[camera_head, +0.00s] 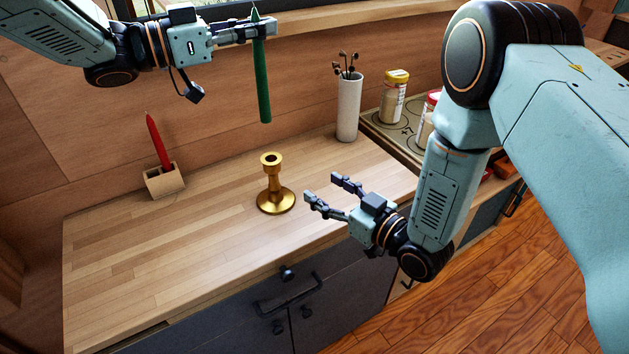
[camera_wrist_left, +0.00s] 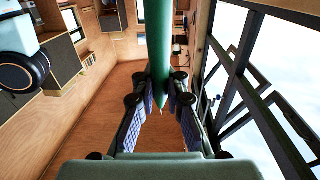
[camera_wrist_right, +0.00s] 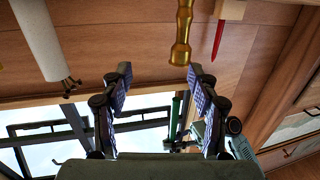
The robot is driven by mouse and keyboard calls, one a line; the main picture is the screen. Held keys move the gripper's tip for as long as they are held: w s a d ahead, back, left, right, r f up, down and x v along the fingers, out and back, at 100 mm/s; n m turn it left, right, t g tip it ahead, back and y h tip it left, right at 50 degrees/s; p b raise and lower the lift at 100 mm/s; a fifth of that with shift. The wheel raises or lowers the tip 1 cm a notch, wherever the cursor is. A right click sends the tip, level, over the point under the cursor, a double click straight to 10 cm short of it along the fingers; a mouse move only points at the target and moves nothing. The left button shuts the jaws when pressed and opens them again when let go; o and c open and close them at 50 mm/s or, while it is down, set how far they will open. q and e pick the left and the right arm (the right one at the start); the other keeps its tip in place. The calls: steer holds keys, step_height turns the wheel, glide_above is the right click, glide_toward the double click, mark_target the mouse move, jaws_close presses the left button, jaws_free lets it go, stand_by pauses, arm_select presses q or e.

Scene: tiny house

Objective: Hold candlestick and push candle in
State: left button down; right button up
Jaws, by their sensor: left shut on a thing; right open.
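The brass candlestick (camera_head: 275,201) stands upright on the wooden counter, its top socket empty. My left gripper (camera_head: 262,27) is shut on the green candle (camera_head: 263,85), which hangs nearly upright, above and slightly left of the candlestick and apart from it. In the left wrist view the candle (camera_wrist_left: 158,40) runs between the two fingers (camera_wrist_left: 160,86). My right gripper (camera_head: 321,189) is open and empty, just right of the candlestick, its fingers pointing towards it. In the right wrist view the candlestick (camera_wrist_right: 181,30) lies beyond the open fingers (camera_wrist_right: 158,72), closer to one of them.
A red candle (camera_head: 158,143) stands in a small wooden block (camera_head: 165,181) at the back left. A white vase (camera_head: 349,105) and lidded jars (camera_head: 394,97) stand at the back right. The counter (camera_head: 170,250) left of and in front of the candlestick is clear.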

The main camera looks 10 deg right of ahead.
mark_target(279, 168)
arm_select(q)
steer(key=shift+d, duration=0.25)
arm_select(e)
steer(key=w+a, duration=0.1)
steer(key=a, duration=0.1)
steer(key=w+a+r+y, duration=0.1)
steer(key=a, duration=0.2)
steer(key=w+a+n+y, duration=0.1)
steer(key=w+a, duration=0.1)
steer(key=shift+a+r, duration=0.2)
steer(key=shift+a, duration=0.1)
arm_select(q)
steer(key=shift+w, duration=0.1)
arm_select(e)
steer(key=x, duration=0.4)
steer(key=shift+w+d+f, duration=0.1)
steer(key=shift+w+d, duration=0.1)
steer(key=shift+w, duration=0.1)
steer(key=shift+w+a, duration=0.3)
steer(key=shift+a, duration=0.25)
arm_select(q)
steer(key=shift+a, duration=0.3)
steer(key=shift+d, duration=0.1)
arm_select(e)
steer(key=shift+d, duration=0.1)
